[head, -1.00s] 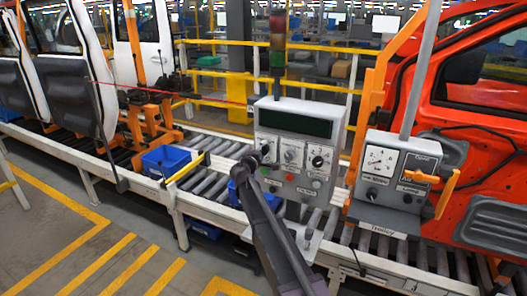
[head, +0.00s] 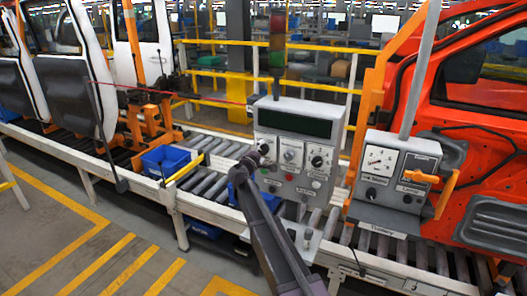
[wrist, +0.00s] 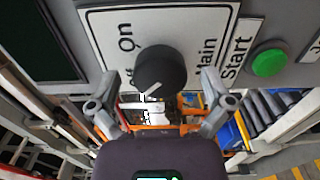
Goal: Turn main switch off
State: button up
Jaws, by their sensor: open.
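The main switch is a round black knob (wrist: 161,70) on a white plate lettered "On" and "Main"; the "Off" lettering is partly hidden by the knob. A white pointer line on the knob slants to the lower left in the wrist view. My gripper (wrist: 157,84) is open, one finger on each side of the knob, with gaps showing on both sides. I cannot tell how deep the fingers reach. In the head view, my gripper (head: 248,165) is at the left of the grey control box (head: 298,192), close to its leftmost knob, and partly covers that area.
A green Start button (wrist: 269,62) is right of the switch in the wrist view. Two more dials (head: 291,155) sit beside it on the box. A second panel (head: 392,165) with an orange handle (head: 424,178) stands right. Roller conveyor (head: 205,185) and blue bin (head: 165,160) are left.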

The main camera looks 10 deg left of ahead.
jog(key=v, duration=1.1)
jog(key=s+d+f+m+g+b, duration=0.25)
jog(key=d+f, duration=0.25)
jog(key=d, duration=0.3)
jog(key=s+d+f+m+g+h+b, duration=0.1)
jog(key=s+d+f+m+g, duration=0.3)
jog(key=d, duration=0.4)
jog(key=s+d+f+m+g+b, duration=0.1)
jog(key=s+d+f+m+g, duration=0.2)
jog(key=d+f, duration=0.45)
jog(key=s+d+f+m+g+y+b, duration=0.1)
jog(key=s+d+f+g+y, duration=0.1)
jog(key=s, duration=0.5)
jog(key=s+d+f+m+g+y+b, duration=0.2)
jog(key=s+d+f+g, duration=0.1)
jog(key=s+f, duration=0.2)
jog(key=s+d+f+m+g+y+b, duration=0.1)
jog(key=s+d+f+g+y, duration=0.1)
jog(key=s, duration=0.7)
notch_tip(320, 180, down, 2)
jog(key=shift+d+f+m+y+b, duration=0.1)
jog(key=shift+d+m+y+b, duration=0.25)
jog(key=shift+d+y, duration=0.2)
jog(key=shift+g, duration=0.25)
